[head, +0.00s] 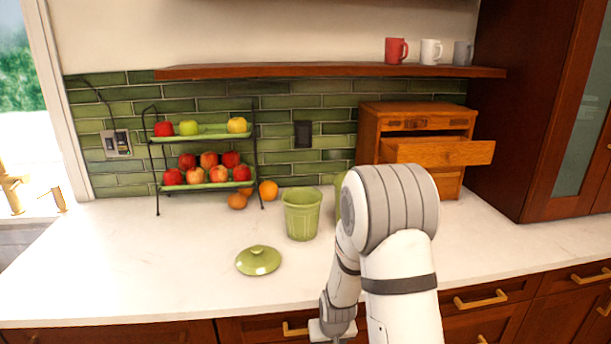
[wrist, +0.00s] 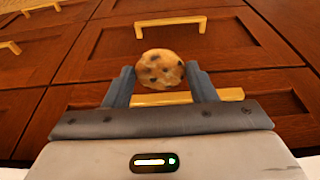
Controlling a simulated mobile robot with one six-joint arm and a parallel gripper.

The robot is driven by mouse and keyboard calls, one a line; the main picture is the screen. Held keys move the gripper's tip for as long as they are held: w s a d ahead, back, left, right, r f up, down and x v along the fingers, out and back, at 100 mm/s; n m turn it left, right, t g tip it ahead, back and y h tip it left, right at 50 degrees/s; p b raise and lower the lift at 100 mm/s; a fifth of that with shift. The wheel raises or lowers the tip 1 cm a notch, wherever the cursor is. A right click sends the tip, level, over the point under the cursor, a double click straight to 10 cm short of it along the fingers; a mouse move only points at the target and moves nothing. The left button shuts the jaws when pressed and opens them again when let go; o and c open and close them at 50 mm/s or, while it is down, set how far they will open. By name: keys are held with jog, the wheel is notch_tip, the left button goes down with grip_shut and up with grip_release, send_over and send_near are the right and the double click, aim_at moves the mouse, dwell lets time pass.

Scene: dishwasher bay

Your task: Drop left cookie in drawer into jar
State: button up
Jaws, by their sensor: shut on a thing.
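In the wrist view my gripper (wrist: 160,80) is shut on a round chocolate-chip cookie (wrist: 160,69), held between the fingertips in front of the lower cabinet fronts. In the head view my arm reaches down at the counter's front edge, and the fingertips and cookie are out of sight. The green jar (head: 301,214) stands upright and uncovered on the counter, left of my arm. Its green lid (head: 258,260) lies on the counter in front and to the left. The small wooden chest's drawer (head: 440,152) is pulled out; its inside is not visible.
A two-tier fruit rack (head: 205,185) with apples stands at the back left, with loose oranges (head: 268,190) beside it. A shelf (head: 330,71) with mugs hangs above. Another green object behind my arm is mostly hidden. The left front counter is clear.

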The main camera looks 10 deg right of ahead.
jog(key=w+r+m+p, duration=0.1)
jog(key=w+r+p, duration=0.1)
jog(key=r, duration=1.2)
jog(key=w+r+m+p, duration=0.2)
jog(key=r+p, duration=0.3)
jog(key=r, duration=1)
jog(key=w+r+m+h+p, duration=0.1)
jog(key=r+p, duration=0.3)
jog(key=r, duration=1)
jog(key=shift+w+a+r, duration=0.2)
jog(key=shift+w+r, duration=0.2)
jog(key=shift+w, duration=0.15)
